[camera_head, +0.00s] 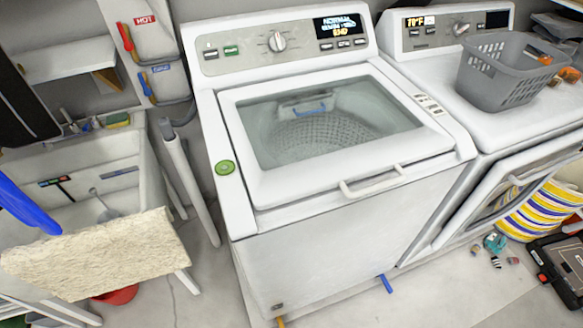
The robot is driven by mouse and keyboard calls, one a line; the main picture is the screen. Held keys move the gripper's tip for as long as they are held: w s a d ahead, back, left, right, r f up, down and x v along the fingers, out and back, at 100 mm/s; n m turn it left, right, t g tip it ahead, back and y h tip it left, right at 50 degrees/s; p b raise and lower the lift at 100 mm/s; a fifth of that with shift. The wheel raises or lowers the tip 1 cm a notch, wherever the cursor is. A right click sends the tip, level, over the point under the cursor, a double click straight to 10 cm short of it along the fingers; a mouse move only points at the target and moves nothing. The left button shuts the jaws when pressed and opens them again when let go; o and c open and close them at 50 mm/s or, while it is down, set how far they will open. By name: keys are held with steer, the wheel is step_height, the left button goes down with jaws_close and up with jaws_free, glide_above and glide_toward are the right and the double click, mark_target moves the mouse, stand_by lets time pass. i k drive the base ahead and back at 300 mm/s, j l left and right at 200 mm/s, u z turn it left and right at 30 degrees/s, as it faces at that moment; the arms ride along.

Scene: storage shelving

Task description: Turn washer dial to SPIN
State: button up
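The white top-loading washer (340,240) stands in the middle of the camera_head view, with its glass lid (320,120) down. Its round silver dial (277,42) sits on the grey control panel at the back, between a dark and a green button on the left and a lit display (341,26) on the right. The dial's markings are too small to read, so I cannot tell which setting it points to. The display's text looks upside down and is not clearly legible. Nothing is touching the dial. My gripper is not in view.
A green round object (225,168) lies on the washer's left edge.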

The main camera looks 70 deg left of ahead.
mark_target(277, 43)
steer(key=k+j+u, duration=0.15)
steer(key=u, duration=0.3)
steer(key=k+j+u, duration=0.1)
steer(key=u, duration=0.35)
steer(key=j+u, duration=0.4)
steer(key=l+u, duration=0.1)
steer(key=u, duration=0.6)
